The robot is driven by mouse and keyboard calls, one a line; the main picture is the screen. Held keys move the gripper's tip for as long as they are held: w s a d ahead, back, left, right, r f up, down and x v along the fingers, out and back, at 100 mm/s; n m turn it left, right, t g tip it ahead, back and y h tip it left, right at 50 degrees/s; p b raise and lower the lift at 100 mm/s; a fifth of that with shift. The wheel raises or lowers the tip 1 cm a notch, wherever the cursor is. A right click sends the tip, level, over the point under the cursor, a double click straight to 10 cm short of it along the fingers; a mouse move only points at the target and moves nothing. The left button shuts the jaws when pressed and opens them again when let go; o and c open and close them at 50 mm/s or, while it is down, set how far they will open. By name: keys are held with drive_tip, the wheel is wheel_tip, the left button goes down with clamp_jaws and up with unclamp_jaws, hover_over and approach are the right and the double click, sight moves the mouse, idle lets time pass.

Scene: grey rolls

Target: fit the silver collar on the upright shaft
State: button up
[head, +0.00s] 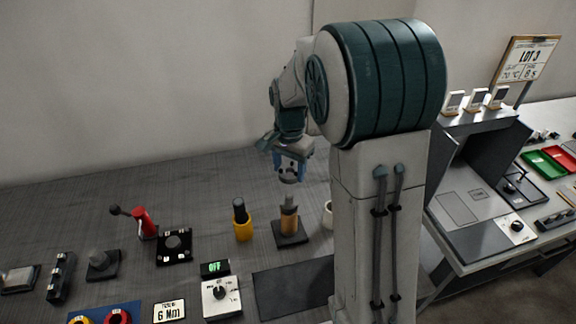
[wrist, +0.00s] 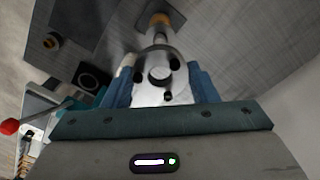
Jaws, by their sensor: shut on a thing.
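The silver collar (head: 289,171) is a pale metal ring with dark holes. It also shows in the wrist view (wrist: 150,95), held between the blue fingers. My gripper (head: 290,177) is shut on it, and its fingers show at both sides in the wrist view (wrist: 160,85). The upright shaft (head: 289,202) has a grey top and a tan lower part, and stands on a dark square base (head: 291,240). The collar is above the shaft, apart from it, in the head view. In the wrist view the shaft (wrist: 158,22) shows beyond the collar.
A yellow holder with a black top (head: 242,228) stands left of the shaft. A white cup (head: 328,213) is partly hidden by my arm on the right. A red lever (head: 145,223), a black plate (head: 174,257) and a dial box (head: 222,300) stand further left and in front.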

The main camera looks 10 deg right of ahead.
sight(289, 195)
drive_tip(key=shift+a+f+b, duration=0.1)
drive_tip(key=shift+f+b, duration=2.1)
drive_tip(key=shift+f, duration=0.7)
drive_tip(key=shift+f, duration=0.15)
drive_tip(key=shift+f+b, duration=1.65)
drive_tip(key=shift+f, duration=0.45)
drive_tip(key=o, duration=1.3)
wheel_tip(289, 195, up, 14)
drive_tip(key=shift+f+b, duration=0.1)
drive_tip(key=shift+b, duration=0.25)
drive_tip(key=shift+s, duration=0.1)
